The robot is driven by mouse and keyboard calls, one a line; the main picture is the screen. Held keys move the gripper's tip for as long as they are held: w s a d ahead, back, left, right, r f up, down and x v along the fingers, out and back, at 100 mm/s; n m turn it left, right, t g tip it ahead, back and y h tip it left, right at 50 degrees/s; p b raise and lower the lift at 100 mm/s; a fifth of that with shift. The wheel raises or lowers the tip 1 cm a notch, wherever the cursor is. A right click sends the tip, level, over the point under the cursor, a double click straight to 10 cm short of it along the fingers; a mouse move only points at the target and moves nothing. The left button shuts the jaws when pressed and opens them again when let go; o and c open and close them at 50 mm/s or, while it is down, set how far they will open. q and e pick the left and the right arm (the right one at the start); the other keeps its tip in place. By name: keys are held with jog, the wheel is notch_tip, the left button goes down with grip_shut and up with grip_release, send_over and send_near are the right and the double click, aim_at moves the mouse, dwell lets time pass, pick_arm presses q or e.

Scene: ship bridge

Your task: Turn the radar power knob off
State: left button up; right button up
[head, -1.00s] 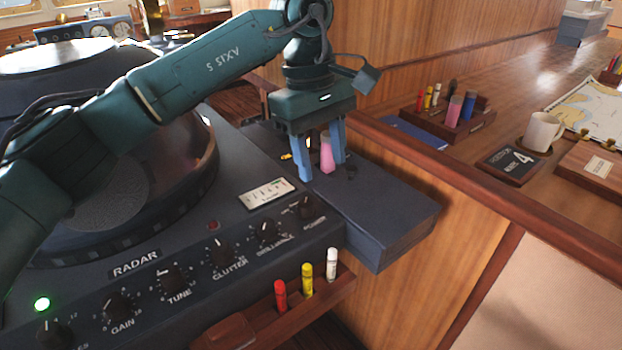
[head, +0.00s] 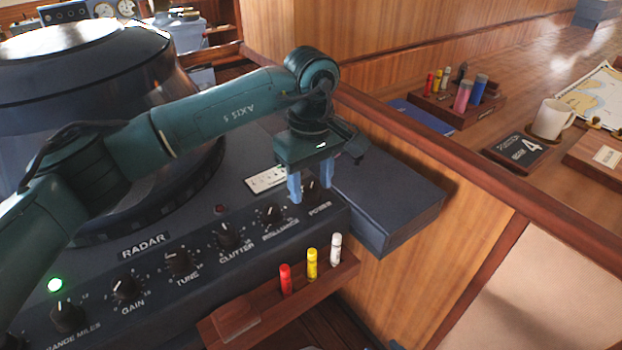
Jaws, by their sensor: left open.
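The radar power knob (head: 312,187) is a small black dial at the right end of the radar panel, above the "POWER" label. My left gripper (head: 311,193) points down over it with its two blue fingers apart, one on each side of the knob. I cannot tell whether the fingers touch it. The knob is partly hidden by the gripper, and its pointer is hard to read. A green lamp (head: 55,285) is lit at the panel's left. My right gripper is not in view.
The brilliance knob (head: 270,215) sits close left of the gripper, with further knobs along the panel. Below is a wooden rack (head: 300,291) with red, yellow and white markers. A dark box-like ledge (head: 395,205) lies right. A mug (head: 550,119) stands on the far counter.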

pick_arm(q)
jog(key=shift+f, duration=0.3)
jog(key=shift+c, duration=0.5)
jog(key=c, duration=0.9)
